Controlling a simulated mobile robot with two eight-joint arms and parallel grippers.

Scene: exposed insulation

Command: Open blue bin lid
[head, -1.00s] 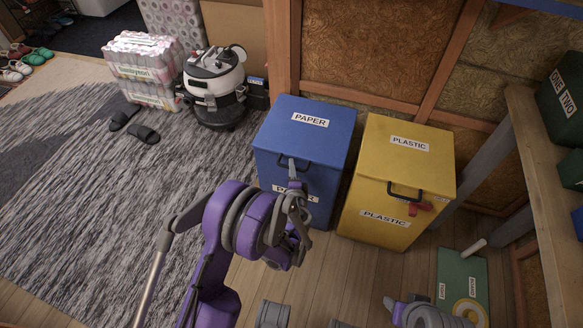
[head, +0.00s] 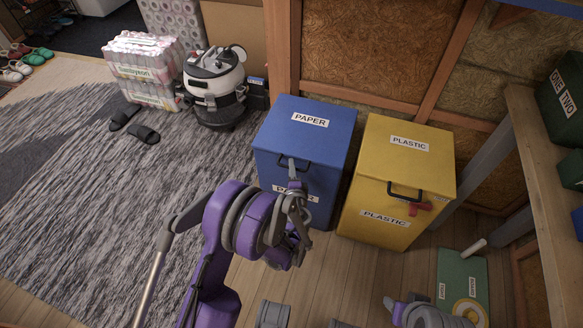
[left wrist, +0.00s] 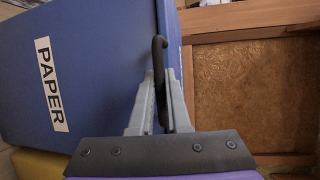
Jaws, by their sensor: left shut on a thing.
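The blue bin (head: 325,172) stands upright on the floor with PAPER labels on its top and front. Its lid (head: 325,110) looks down flat on the bin in the head view. The lid's black handle (head: 307,164) is at the front edge. My left gripper (head: 292,163) is at this handle, its fingers pointing at the bin. In the left wrist view, the fingers (left wrist: 161,105) are closed around the black handle (left wrist: 159,70), beside the blue lid (left wrist: 105,65). Part of my right arm shows at the bottom of the head view; its jaws cannot be made out.
A yellow PLASTIC bin (head: 395,185) stands close on the right, with a black handle and a red piece. A wood-framed insulation wall (head: 375,50) is behind. A vacuum cleaner (head: 215,85) stands at the back left. A grey rug (head: 110,190) leaves open floor at left.

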